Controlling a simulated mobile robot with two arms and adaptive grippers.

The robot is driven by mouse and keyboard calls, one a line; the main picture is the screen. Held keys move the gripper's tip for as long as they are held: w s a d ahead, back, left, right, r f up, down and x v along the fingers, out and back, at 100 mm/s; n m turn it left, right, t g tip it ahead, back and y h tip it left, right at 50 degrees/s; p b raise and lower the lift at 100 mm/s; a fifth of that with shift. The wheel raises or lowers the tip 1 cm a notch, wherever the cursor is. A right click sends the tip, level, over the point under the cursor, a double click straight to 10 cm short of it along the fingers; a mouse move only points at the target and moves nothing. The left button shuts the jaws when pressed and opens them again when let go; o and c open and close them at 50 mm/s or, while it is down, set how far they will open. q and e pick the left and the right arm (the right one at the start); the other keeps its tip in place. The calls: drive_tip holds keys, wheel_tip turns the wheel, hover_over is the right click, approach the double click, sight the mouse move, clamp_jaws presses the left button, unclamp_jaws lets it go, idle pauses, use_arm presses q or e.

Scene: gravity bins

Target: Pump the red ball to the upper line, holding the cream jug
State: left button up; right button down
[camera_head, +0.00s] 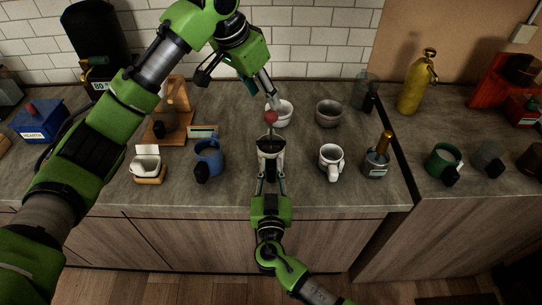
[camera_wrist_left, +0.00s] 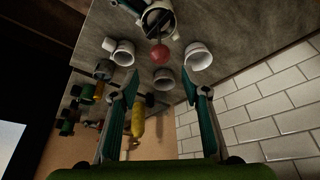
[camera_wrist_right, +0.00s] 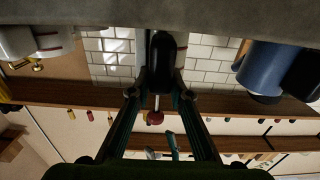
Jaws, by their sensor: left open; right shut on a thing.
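The cream jug (camera_head: 279,166) stands on the grey counter in the middle of the head view, with a dark top. The red ball (camera_head: 271,117) sits above it on a thin rod; it also shows in the left wrist view (camera_wrist_left: 159,54). My right gripper (camera_head: 270,182) is shut on the jug's black handle (camera_wrist_right: 164,62) from the front. My left gripper (camera_head: 263,92) is open and empty, above and behind the red ball. In the left wrist view the ball is beyond the spread fingertips, apart from them.
A white cup (camera_head: 286,112) stands close behind the ball, with a grey bowl (camera_head: 329,115) to its right. A blue mug (camera_head: 209,158) stands left of the jug. A white mug (camera_head: 330,156) and a gold-handled canister (camera_head: 376,163) stand to its right.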

sight(271, 111)
use_arm(q)
drive_tip(key=x, duration=0.8)
drive_tip(key=shift+c, duration=0.2)
clamp_jaws()
